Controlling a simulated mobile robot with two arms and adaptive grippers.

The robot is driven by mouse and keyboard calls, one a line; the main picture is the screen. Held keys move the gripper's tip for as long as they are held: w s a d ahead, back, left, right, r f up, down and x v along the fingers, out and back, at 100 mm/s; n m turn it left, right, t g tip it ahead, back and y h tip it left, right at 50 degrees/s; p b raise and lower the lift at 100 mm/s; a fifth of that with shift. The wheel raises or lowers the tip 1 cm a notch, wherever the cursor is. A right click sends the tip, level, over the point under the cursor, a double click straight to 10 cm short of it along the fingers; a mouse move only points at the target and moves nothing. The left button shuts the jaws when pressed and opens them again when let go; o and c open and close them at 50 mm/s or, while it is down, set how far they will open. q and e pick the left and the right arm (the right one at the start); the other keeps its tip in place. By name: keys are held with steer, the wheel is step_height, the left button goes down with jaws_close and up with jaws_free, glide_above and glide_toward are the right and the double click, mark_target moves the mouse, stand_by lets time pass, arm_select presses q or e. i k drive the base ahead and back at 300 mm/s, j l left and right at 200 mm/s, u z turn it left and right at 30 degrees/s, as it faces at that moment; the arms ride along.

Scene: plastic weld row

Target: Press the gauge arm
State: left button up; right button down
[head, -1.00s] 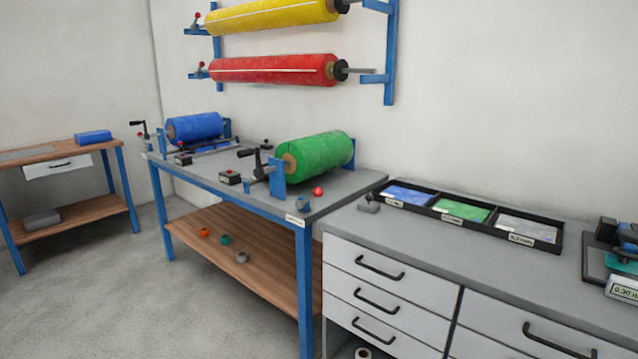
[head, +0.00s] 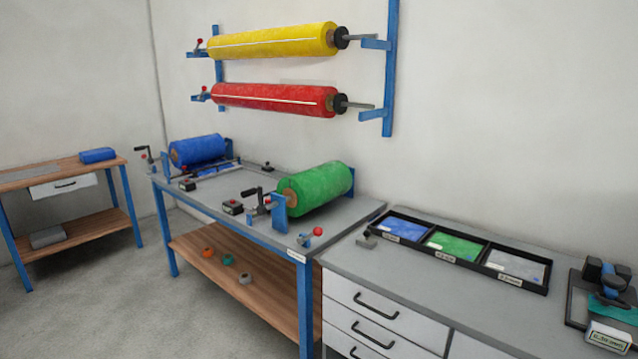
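The gauge (head: 606,297) stands at the right end of the grey drawer counter, at the right edge of the head view. It has a dark base, a blue and black arm (head: 603,275) on top, a teal piece under the arm and a white display box (head: 609,338) in front. The display text is too blurred to read. I cannot tell whether the arm is up or down. Neither of my grippers is in view.
A black tray (head: 541,288) with blue, green and grey sheets lies on the counter (head: 400,262), left of the gauge. A blue-legged table (head: 240,207) carries a green roll (head: 316,188) and a blue roll (head: 198,150). Yellow and red rolls hang on the wall. Floor at left is clear.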

mark_target(611, 282)
steer(key=z, duration=1.6)
